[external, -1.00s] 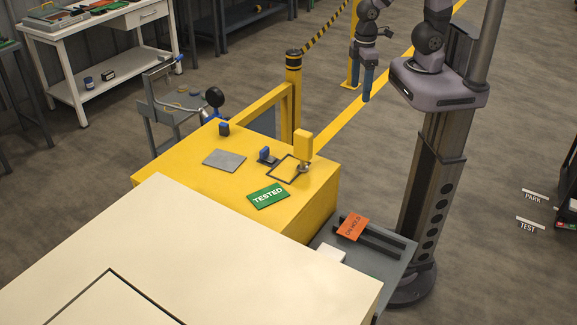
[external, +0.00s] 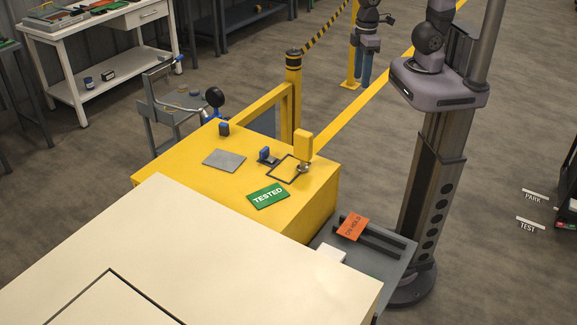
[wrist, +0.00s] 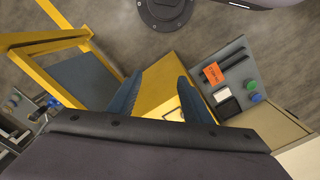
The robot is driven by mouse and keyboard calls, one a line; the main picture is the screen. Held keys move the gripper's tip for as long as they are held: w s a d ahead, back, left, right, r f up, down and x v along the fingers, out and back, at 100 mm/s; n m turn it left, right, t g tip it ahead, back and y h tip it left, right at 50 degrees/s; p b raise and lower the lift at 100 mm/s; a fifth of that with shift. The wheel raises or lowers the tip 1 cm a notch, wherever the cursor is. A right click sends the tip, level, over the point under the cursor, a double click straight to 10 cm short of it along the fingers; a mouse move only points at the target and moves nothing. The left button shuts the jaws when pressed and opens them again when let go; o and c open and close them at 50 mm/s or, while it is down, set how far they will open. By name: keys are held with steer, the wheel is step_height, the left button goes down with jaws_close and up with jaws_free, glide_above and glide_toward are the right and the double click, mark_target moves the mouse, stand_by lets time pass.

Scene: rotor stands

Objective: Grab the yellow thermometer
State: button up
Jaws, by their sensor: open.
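The yellow thermometer (external: 303,145) has a yellow upright body on a small silvery foot. In the external view it stands at the right corner of the yellow bench top (external: 190,172), beside a dark square outline. My gripper (external: 364,80) hangs open and empty, beyond the thermometer and up to its right, clearly apart from it. In the wrist view my gripper's two blue fingers (wrist: 158,84) are spread over part of the yellow bench. I cannot make out the thermometer in that view.
A green TESTED card (external: 268,196), a grey plate (external: 224,160) and small blue-topped items (external: 265,154) lie on the bench. A yellow post (external: 293,95) with a rail stands close behind. An orange card (external: 352,227) lies on a grey side shelf at the right.

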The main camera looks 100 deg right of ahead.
steer(key=w+d+f+n+g+h+b, duration=0.25)
steer(key=n+h, duration=0.25)
steer(key=n, duration=0.3)
step_height(320, 180, up, 2)
steer(key=r+n+t+h+b, duration=0.1)
steer(key=n+t+h+b, duration=0.55)
steer(key=n+t, duration=1.15)
glide_above(311, 142)
steer(key=a, duration=0.2)
steer(key=n+g, duration=0.2)
steer(key=shift+m+g+h, duration=0.25)
steer(key=shift+m+h, duration=0.15)
steer(key=shift+h, duration=0.15)
steer(key=f, duration=0.4)
steer(key=d+f, duration=0.1)
steer(key=f, duration=0.9)
steer(key=shift+s+d+p, duration=0.1)
steer(key=shift+d+p, duration=0.05)
steer(key=shift+p, duration=0.25)
steer(key=shift+w+d+r+p, duration=0.2)
steer(key=shift+w+d+p, duration=0.3)
steer(key=shift+d, duration=0.1)
steer(key=shift+w+d+f, duration=0.1)
steer(key=shift+w+d, duration=0.1)
steer(key=shift+w, duration=0.05)
steer(key=shift+w+d+r+p, duration=0.15)
steer(key=shift+d+r+p, duration=0.05)
steer(key=shift+p, duration=0.2)
steer(key=shift+p+x, duration=1.4)
steer(key=shift+x, duration=0.9)
